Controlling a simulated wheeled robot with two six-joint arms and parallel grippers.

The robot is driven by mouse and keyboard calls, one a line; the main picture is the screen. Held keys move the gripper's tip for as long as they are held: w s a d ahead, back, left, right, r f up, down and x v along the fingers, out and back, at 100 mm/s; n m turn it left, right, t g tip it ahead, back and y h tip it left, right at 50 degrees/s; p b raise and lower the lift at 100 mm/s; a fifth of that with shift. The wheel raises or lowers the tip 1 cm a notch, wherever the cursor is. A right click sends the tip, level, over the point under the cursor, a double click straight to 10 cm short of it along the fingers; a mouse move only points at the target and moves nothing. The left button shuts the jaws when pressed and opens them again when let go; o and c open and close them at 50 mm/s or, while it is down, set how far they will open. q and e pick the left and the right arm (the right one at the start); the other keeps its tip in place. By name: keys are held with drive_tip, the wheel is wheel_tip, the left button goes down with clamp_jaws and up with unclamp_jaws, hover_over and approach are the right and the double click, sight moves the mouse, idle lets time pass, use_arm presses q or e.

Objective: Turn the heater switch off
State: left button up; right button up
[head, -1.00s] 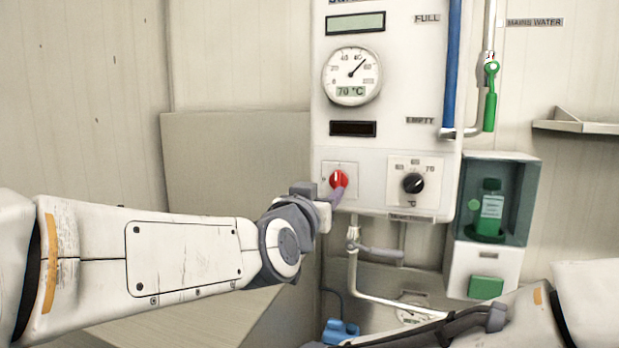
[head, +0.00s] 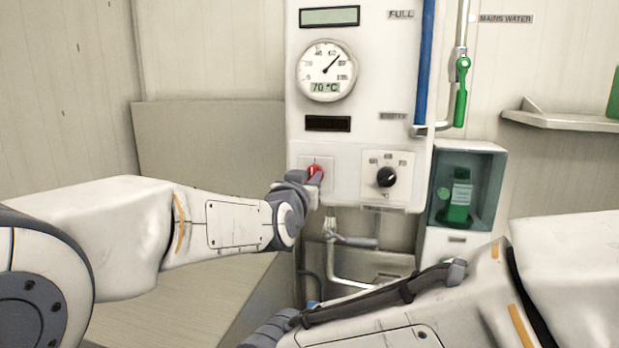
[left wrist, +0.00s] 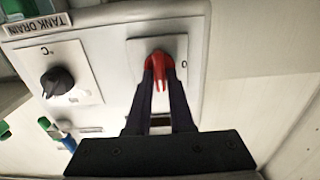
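The red heater switch (head: 316,170) is a round knob on a white plate at the lower left of the white control panel (head: 358,148). It also shows in the left wrist view (left wrist: 158,62), upside down, with a "0" mark beside it. My left gripper (head: 317,178) is at the knob and covers part of it in the head view. In the left wrist view its two dark fingers (left wrist: 160,82) converge on either side of the red handle and appear closed on it. The handle lies along the fingers, not toward the "0".
A black temperature dial (head: 387,177) sits right of the switch. A gauge (head: 326,70) above reads 70 °C. Pipes and a grey lever (head: 350,240) are below the panel. A green bottle (head: 459,195) stands in a box at right. My right arm fills the lower right.

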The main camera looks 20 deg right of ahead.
use_arm(q)
clamp_jaws()
drive_tip(key=n+b, duration=0.3)
drive_tip(key=n, duration=0.3)
drive_tip(key=n+b, duration=0.4)
drive_tip(key=n, duration=0.2)
drive_tip(key=n+b, duration=0.4)
drive_tip(key=n, duration=0.2)
drive_tip(key=shift+w+a+f, duration=0.15)
drive_tip(key=shift+a+f, duration=0.1)
drive_tip(key=shift+f, duration=0.05)
idle(0.4)
